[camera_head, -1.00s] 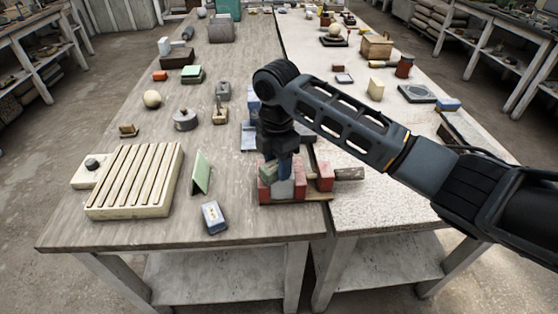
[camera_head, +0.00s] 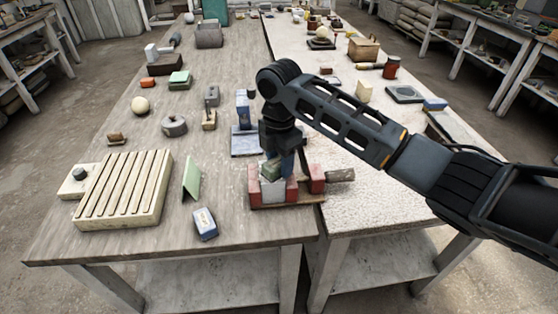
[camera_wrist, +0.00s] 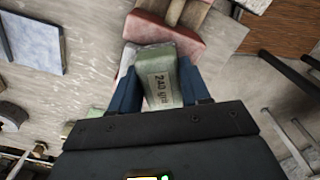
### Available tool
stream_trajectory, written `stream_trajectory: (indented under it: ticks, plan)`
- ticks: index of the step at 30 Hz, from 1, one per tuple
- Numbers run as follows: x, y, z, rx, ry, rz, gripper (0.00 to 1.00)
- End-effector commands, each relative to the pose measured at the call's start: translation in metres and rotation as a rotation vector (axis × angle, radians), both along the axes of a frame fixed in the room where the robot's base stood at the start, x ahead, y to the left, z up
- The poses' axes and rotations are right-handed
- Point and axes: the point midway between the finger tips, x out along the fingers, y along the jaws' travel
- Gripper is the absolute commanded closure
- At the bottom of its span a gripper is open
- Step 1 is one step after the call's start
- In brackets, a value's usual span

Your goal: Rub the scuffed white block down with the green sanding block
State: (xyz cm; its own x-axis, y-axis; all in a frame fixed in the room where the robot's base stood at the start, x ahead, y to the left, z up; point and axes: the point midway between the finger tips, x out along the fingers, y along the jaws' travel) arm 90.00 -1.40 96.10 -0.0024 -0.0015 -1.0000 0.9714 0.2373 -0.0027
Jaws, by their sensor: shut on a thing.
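My gripper (camera_head: 277,170) is shut on the green sanding block (camera_wrist: 160,75), which carries dark "240" lettering in the wrist view. One blue finger is on each side of it. The green block also shows in the head view (camera_head: 271,168), low over a clamp with red jaws (camera_head: 317,179) on a brown base.
A slatted cream rack (camera_head: 125,190), a leaning green plate (camera_head: 191,177) and a small blue-and-white box (camera_head: 205,223) stand to the left. The table's front edge is close.

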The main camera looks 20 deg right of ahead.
Motion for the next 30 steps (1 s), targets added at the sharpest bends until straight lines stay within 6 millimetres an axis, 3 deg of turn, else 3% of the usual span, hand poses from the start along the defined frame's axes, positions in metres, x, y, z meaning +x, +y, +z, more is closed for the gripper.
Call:
stream_trajectory:
  ticks: [21,30]
  plan:
    - [-0.009,0.036,-0.001,0.001,0.000,0.003,0.88]
    - [-0.006,0.026,-0.001,0.001,0.000,-0.001,0.88]
